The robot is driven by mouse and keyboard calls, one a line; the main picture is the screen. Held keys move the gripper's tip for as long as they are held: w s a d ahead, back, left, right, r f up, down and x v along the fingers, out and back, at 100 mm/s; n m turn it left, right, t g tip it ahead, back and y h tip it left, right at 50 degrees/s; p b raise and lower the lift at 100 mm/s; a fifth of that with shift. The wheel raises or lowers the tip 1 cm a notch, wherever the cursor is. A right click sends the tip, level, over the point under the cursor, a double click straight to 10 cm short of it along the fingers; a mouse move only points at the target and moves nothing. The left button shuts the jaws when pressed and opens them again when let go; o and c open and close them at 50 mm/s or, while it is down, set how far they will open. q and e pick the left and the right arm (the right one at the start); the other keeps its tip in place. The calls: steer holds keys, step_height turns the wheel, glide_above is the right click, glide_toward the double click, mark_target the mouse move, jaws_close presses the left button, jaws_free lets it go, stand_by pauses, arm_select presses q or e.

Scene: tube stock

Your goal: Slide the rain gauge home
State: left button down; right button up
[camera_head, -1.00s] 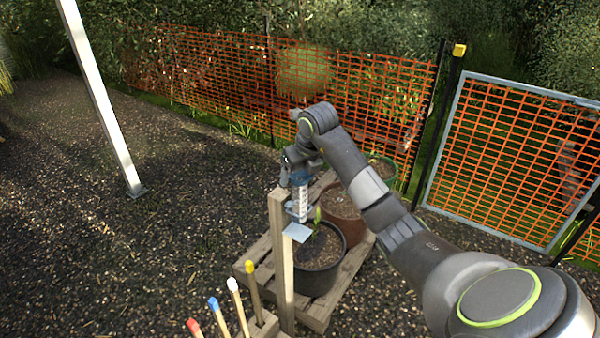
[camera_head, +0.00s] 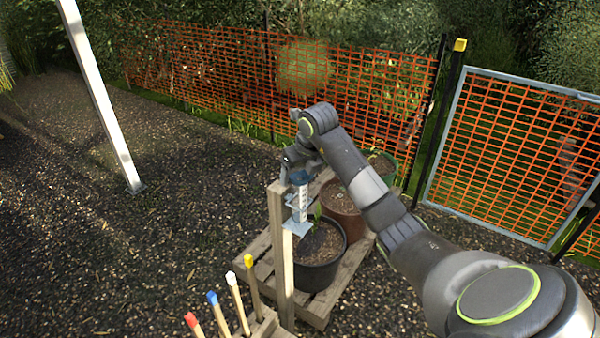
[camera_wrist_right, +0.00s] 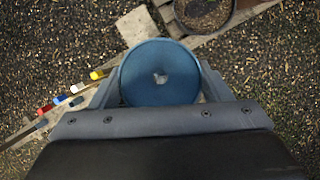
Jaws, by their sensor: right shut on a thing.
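The rain gauge (camera_head: 300,200) is a clear graduated tube with a blue top. It stands about upright at a bracket (camera_head: 297,228) on a wooden post (camera_head: 282,265), its lower end close to the bracket's plate. Whether it touches the plate I cannot tell. My right gripper (camera_head: 299,177) is shut on the gauge's blue top. In the right wrist view the round blue top (camera_wrist_right: 160,75) sits between both fingers and hides the tube below. The post's pale top (camera_wrist_right: 138,27) is just beyond it. My left gripper is not in view.
Pots (camera_head: 318,262) stand on a wooden pallet (camera_head: 258,250) behind the post. Several colour-tipped stakes (camera_head: 237,300) stand in front, at lower left. An orange mesh fence (camera_head: 220,80) runs behind. A white pole (camera_head: 105,110) stands at left, with open gravel around it.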

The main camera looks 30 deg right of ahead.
steer(key=shift+f+b, duration=1.35)
steer(key=shift+f, duration=0.2)
steer(key=o, duration=1.5)
steer(key=shift+c, duration=0.2)
steer(key=shift+s+r, duration=0.15)
steer(key=shift+r, duration=0.4)
steer(key=v, duration=0.8)
steer(key=shift+r, duration=0.1)
steer(key=p+v, duration=0.8)
steer(key=shift+p, duration=0.35)
